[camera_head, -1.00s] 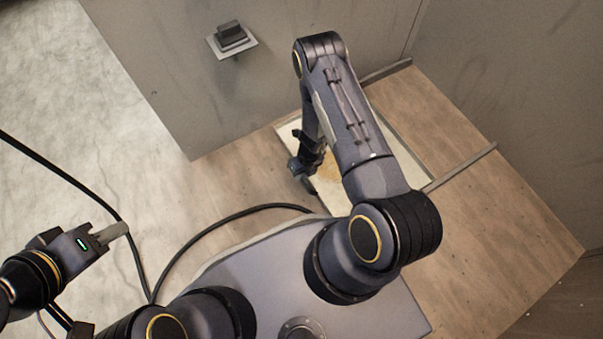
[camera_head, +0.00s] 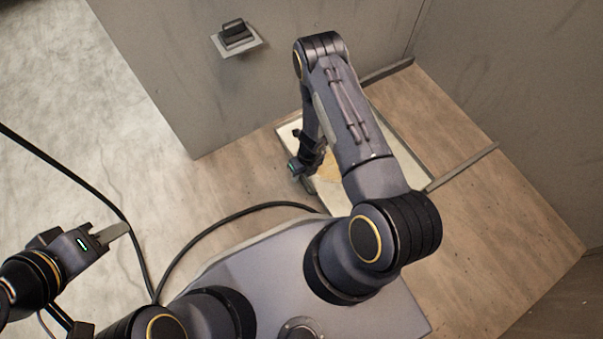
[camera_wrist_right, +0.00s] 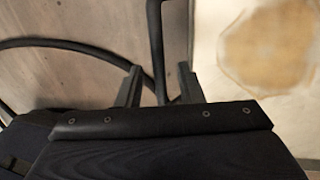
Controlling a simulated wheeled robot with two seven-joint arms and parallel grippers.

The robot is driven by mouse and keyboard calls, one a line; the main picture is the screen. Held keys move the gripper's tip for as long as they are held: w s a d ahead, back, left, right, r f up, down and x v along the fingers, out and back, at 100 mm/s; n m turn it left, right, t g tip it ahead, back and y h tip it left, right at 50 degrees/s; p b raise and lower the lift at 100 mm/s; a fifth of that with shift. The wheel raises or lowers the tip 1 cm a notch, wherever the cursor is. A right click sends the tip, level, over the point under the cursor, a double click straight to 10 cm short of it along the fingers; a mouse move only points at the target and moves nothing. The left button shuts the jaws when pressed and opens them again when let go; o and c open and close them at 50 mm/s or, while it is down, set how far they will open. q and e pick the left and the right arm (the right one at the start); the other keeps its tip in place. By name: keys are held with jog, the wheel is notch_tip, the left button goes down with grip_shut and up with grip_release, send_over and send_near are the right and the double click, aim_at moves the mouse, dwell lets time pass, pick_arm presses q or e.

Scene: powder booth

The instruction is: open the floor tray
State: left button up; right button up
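The floor tray (camera_head: 390,148) is a pale panel with a yellowish patch, set in the wooden floor between two grey rails. My right arm hides much of it in the head view. Its pale surface (camera_wrist_right: 222,75) and patch also show at the right of the right wrist view. My right gripper (camera_head: 306,186) is low at the tray's left edge. In the right wrist view its fingers (camera_wrist_right: 158,88) stand apart, with a dark upright bar (camera_wrist_right: 156,40) between them. I cannot tell if they touch it. My left gripper (camera_head: 118,233) is far left, away from the tray, seemingly empty.
A black cable (camera_head: 215,226) curves over the floor near my right gripper. Grey booth walls (camera_head: 300,45) stand behind and to the right. A small dark box on a plate (camera_head: 237,36) is fixed to the back wall. Wooden floor at right is clear.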

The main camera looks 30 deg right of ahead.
jog(key=p+v, duration=0.3)
jog(key=v, duration=0.4)
jog(key=shift+r, duration=0.45)
